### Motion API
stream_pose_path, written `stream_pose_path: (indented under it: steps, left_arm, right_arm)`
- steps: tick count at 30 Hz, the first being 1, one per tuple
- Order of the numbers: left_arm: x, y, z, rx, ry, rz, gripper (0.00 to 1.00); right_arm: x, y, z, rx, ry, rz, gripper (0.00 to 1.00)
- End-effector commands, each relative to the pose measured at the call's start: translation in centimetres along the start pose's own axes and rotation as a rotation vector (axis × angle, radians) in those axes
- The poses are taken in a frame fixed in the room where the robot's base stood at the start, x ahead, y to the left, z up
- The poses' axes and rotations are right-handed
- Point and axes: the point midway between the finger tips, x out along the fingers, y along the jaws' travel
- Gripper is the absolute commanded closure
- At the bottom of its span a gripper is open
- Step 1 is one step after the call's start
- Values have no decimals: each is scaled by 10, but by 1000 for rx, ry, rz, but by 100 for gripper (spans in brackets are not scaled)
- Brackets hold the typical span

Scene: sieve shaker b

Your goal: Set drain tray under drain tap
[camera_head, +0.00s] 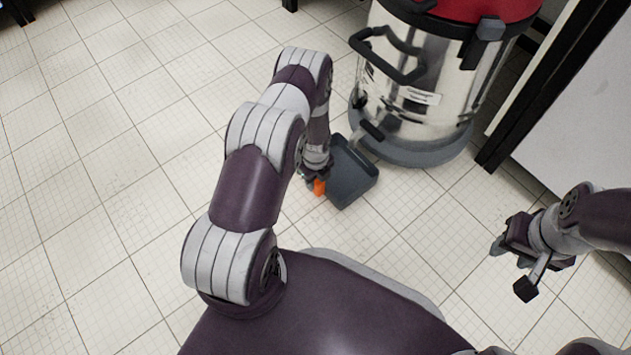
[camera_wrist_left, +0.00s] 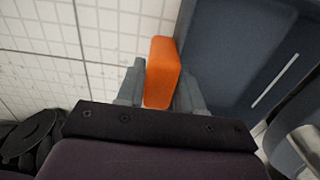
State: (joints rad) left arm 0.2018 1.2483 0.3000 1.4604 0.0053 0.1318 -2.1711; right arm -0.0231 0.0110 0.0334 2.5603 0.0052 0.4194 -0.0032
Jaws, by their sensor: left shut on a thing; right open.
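The dark grey drain tray (camera_head: 352,176) is low by the floor, against the near side of the metal drum. It also fills the upper right of the left wrist view (camera_wrist_left: 228,50). My left gripper (camera_head: 318,178) is shut on the tray's orange handle (camera_wrist_left: 162,72), which sits between its fingers. The drain tap (camera_head: 372,130) juts from the drum's lower side, with its dark lever above the tray's far edge. I cannot tell whether the tray touches the floor. My right gripper (camera_head: 512,267) is open and empty, at the right, away from the tray.
The shiny drum (camera_head: 425,115) has a red-and-black top, a black handle (camera_head: 385,55) and a grey base ring (camera_head: 430,154). A dark-framed pale panel (camera_head: 575,110) stands to its right. The tiled floor (camera_head: 90,150) on the left is clear.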

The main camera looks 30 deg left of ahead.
Motion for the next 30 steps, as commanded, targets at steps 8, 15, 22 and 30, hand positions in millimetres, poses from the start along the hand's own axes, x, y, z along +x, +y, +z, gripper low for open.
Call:
stream_pose_path:
  steps: [8,15,22,30]
  left_arm:
    - [1,0,0,0,0,0,44]
    - [1,0,0,0,0,0,38]
    - [-33,0,0,0,0,0,38]
    - [-103,0,0,0,0,0,38]
  right_arm:
    - [0,0,0,0,1,0,57]
    - [0,0,0,0,1,0,57]
    - [-26,0,-3,0,1,0,57]
    - [-73,0,-9,0,1,0,57]
